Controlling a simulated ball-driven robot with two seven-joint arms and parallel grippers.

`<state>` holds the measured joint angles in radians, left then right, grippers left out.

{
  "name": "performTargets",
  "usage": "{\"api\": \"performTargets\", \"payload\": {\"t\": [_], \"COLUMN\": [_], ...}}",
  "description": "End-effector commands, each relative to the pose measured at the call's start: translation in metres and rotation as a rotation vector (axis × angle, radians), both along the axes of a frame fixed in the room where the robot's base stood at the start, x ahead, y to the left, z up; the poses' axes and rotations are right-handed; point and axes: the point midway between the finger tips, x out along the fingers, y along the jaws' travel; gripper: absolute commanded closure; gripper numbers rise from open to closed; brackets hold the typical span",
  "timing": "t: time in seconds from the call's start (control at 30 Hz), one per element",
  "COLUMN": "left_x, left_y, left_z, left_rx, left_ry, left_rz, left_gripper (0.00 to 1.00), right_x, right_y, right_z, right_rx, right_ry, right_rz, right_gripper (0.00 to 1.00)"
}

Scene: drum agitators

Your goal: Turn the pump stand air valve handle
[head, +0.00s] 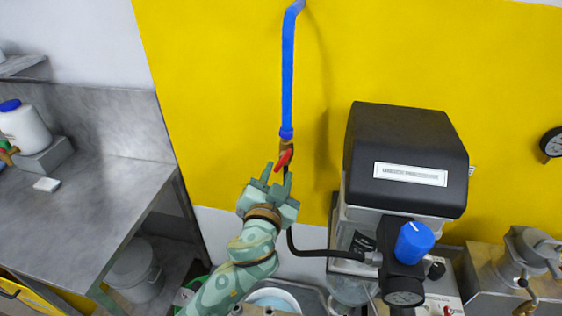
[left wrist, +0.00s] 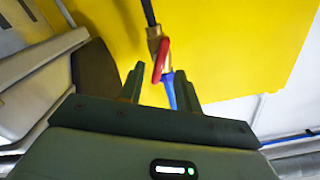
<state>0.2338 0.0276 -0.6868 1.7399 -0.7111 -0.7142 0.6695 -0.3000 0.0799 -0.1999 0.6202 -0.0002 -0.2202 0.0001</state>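The red valve handle (head: 284,160) is on a small brass valve (head: 287,146) at the lower end of a blue hose (head: 287,80), in front of the yellow wall panel. My left gripper (head: 277,178) is just below the handle in the head view, fingers apart. In the left wrist view, the red handle (left wrist: 161,61) and brass valve (left wrist: 154,40) appear beyond the two fingertips of the left gripper (left wrist: 160,85). The handle lies in line with the gap, and I see no finger closed on it. I cannot tell whether a finger touches it. My right gripper is not in view.
A black-topped pump unit (head: 407,140) with a blue knob (head: 414,242) stands close on the right. A black hose (head: 325,252) runs toward it from below the valve. A steel bench (head: 80,200) is at left. Open wall surrounds the blue hose.

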Motion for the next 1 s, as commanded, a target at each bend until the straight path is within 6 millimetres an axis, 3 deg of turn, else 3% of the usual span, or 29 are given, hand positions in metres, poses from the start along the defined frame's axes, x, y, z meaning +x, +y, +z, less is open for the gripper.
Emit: {"api": "performTargets", "payload": {"t": [0.2, 0.57, 0.7, 1.0], "left_x": [0.031, 0.038, 0.037, 0.037], "left_y": [-0.006, -0.008, -0.008, -0.008], "left_z": [0.0, -0.001, -0.001, -0.001], "left_rx": [0.0, -0.001, 0.0, 0.011], "left_ry": [0.0, 0.001, 0.001, -0.001], "left_rz": [0.0, -0.001, 0.0, 0.0], "left_gripper": [0.66, 0.66, 1.0, 1.0], "right_x": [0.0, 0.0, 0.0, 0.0], "right_y": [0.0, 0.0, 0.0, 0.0], "right_z": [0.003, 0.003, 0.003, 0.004], "right_rx": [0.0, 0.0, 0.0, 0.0], "right_ry": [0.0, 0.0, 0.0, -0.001], "right_rz": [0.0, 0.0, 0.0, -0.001], "right_gripper": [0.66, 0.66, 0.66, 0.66]}}
